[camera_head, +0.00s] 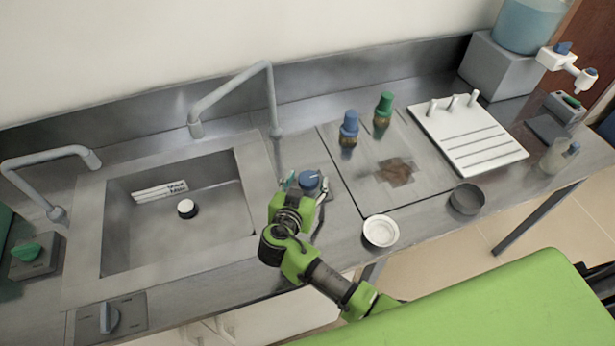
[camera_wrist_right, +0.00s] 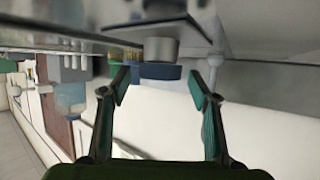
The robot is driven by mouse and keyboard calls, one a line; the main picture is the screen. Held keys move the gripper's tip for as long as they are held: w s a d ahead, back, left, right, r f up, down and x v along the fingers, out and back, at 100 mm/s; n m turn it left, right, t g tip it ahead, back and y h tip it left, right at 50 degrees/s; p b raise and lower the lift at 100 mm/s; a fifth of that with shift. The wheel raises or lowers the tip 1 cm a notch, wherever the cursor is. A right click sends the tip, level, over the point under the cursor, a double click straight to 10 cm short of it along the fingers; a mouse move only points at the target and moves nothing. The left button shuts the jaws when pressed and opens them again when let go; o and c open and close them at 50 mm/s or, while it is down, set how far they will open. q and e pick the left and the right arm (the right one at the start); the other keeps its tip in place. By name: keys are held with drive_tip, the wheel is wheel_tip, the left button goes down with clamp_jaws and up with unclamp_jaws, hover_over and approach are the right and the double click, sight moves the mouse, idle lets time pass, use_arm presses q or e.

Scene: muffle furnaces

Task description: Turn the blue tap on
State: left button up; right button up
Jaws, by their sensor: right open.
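A round blue knob (camera_head: 309,180) on a grey base stands at the bench beside the sink's right edge. My right gripper (camera_head: 306,186) is open around this blue knob, with a finger on either side. In the right wrist view the blue knob (camera_wrist_right: 160,71) on its grey cylinder shows between the open fingers of my right gripper (camera_wrist_right: 159,82). I cannot tell whether the fingers touch it. My left gripper is not in view.
The steel sink (camera_head: 112,228) has a curved spout (camera_head: 232,90) behind it. A white dish (camera_head: 381,231) and a dark bowl (camera_head: 467,199) stand near the front edge. A white rack (camera_head: 466,137) is at the right. A green knob (camera_head: 26,251) sits far left.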

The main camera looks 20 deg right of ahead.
drive_tip(key=shift+w+d+f, duration=0.15)
drive_tip(key=shift+w+d, duration=0.1)
drive_tip(key=shift+w, duration=0.1)
drive_tip(key=c, duration=1.1)
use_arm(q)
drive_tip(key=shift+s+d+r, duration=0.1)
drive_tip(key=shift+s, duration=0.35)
use_arm(e)
drive_tip(key=shift+c, duration=0.2)
drive_tip(key=shift+y, duration=0.3)
